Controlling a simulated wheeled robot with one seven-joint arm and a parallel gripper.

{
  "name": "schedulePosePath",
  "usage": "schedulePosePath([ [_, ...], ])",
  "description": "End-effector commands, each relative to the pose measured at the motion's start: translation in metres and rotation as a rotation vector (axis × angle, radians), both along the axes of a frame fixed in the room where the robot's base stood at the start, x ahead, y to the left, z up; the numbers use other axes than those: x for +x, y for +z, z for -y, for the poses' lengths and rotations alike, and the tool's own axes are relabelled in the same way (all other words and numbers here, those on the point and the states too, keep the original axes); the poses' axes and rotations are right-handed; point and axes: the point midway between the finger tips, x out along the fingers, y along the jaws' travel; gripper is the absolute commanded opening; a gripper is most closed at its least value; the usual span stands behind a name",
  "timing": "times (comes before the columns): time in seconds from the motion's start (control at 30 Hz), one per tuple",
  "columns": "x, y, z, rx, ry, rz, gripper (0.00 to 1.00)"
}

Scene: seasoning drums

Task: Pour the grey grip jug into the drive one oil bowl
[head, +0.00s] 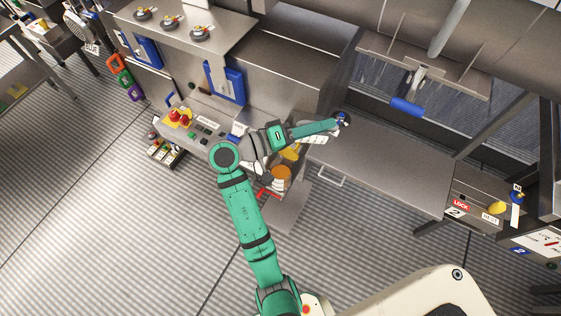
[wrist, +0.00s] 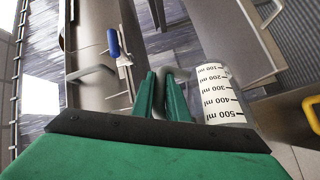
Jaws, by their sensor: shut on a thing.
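My gripper (wrist: 163,95) is green, and its two fingers are shut on the grey handle of the grey grip jug (wrist: 218,97). The jug is clear, with black ml marks on a white strip, to the right of my fingers in the wrist view. Its 500 ml mark is nearer the camera and its 100 ml mark farther. I cannot tell what is inside it. In the head view my gripper (head: 332,123) is at the left edge of the steel counter, and the jug is mostly hidden or too small to make out. I cannot pick out the drive one oil bowl.
The steel counter (head: 385,165) is mostly bare. A blue-handled lever (head: 407,107) hangs behind it. A control panel with red buttons (head: 180,117) stands left of my arm. An orange round thing (head: 281,173) is just below my forearm. A LOCK label box (head: 470,208) is at right.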

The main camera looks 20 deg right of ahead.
Motion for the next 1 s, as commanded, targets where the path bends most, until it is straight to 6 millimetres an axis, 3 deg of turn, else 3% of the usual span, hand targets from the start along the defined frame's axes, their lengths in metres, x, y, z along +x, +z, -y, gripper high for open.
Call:
schedulePosePath([
  [0.1,-0.011,0.003,0.024,0.122,-0.005,0.059,0.00],
  [0.17,-0.012,0.002,0.027,0.187,-0.002,0.085,0.00],
  [0.53,-0.015,-0.001,0.035,0.279,-0.004,0.119,0.00],
  [1.0,-0.024,-0.010,0.056,0.613,-0.001,0.253,0.00],
])
